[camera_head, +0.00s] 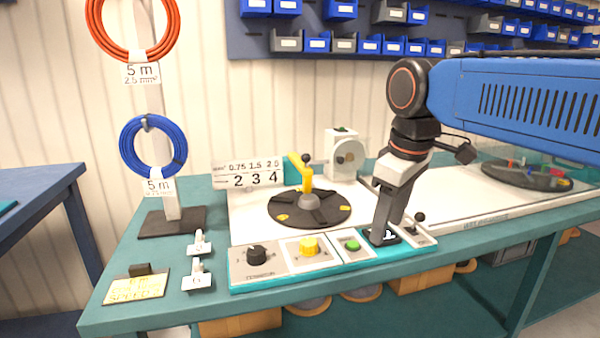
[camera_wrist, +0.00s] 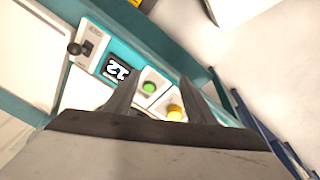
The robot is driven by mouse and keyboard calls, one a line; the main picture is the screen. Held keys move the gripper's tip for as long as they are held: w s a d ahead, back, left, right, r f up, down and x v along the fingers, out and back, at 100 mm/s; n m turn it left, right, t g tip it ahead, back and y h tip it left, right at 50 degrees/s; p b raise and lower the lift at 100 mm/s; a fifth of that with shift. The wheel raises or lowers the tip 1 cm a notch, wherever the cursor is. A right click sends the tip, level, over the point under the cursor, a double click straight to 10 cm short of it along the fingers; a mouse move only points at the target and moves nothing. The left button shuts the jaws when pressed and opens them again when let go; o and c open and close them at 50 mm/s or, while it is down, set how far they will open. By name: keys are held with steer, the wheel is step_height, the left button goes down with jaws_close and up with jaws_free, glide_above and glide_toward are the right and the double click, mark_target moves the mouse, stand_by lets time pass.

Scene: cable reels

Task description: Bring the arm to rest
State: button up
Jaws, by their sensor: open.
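My arm reaches in from the right in the head view, its blue link (camera_head: 530,103) high over the bench. My gripper (camera_head: 384,228) points down over the front control panel, beside the green button. In the wrist view my gripper (camera_wrist: 162,88) shows two dark fingers spread apart with nothing between them. The green button (camera_wrist: 149,87) and yellow knob (camera_wrist: 175,113) lie beyond the fingers, and a black display reading 12 (camera_wrist: 117,70) is left of them. I cannot tell how far the fingertips are above the panel.
A turntable (camera_head: 310,208) with a yellow arm sits behind the panel. Red (camera_head: 170,35) and blue (camera_head: 181,150) cable coils hang on a stand at left. Small number tags (camera_head: 199,276) and a yellow card (camera_head: 137,289) lie front left. Blue bins (camera_head: 341,10) line the wall.

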steer(key=s+d+f+m+t, duration=0.1)
steer(key=s+d+f+m, duration=0.3)
steer(key=f, duration=0.5)
steer(key=s+d+f+m+t, duration=0.1)
steer(key=s+d+f+m, duration=0.4)
steer(key=s+d+f, duration=0.3)
step_height(320, 180, down, 2)
steer(key=shift+s+f+t+h, duration=0.15)
steer(key=shift+s+t+h, duration=0.15)
steer(key=shift+s, duration=0.6)
